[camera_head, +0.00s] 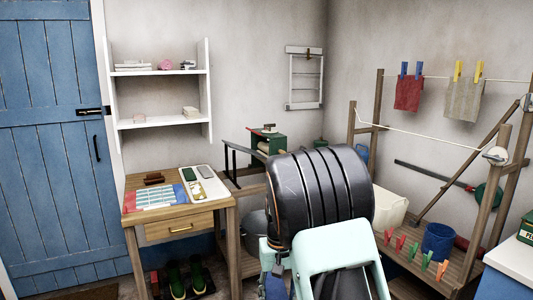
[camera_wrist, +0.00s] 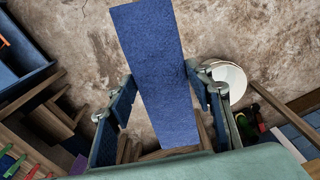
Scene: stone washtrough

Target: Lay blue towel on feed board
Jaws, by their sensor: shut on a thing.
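The blue towel (camera_wrist: 156,70) hangs as a flat, narrow strip between the fingers of my gripper (camera_wrist: 160,78) in the wrist view. My gripper is shut on it, one finger on each side. In the head view my arm hides most of the gripper and the towel. A green wringer-like device (camera_head: 268,142) stands on a wooden frame behind my arm. I cannot tell for sure which surface is the feed board; part of that area is hidden by my arm.
A wooden table (camera_head: 218,208) with cloths and a white tray (camera_head: 213,193) stands at left. A drying rack at right carries a red cloth (camera_head: 408,93) and a beige cloth (camera_head: 463,99). A blue bucket (camera_head: 438,240) and pegs are below. A white round vessel (camera_wrist: 230,80) is beside the right finger.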

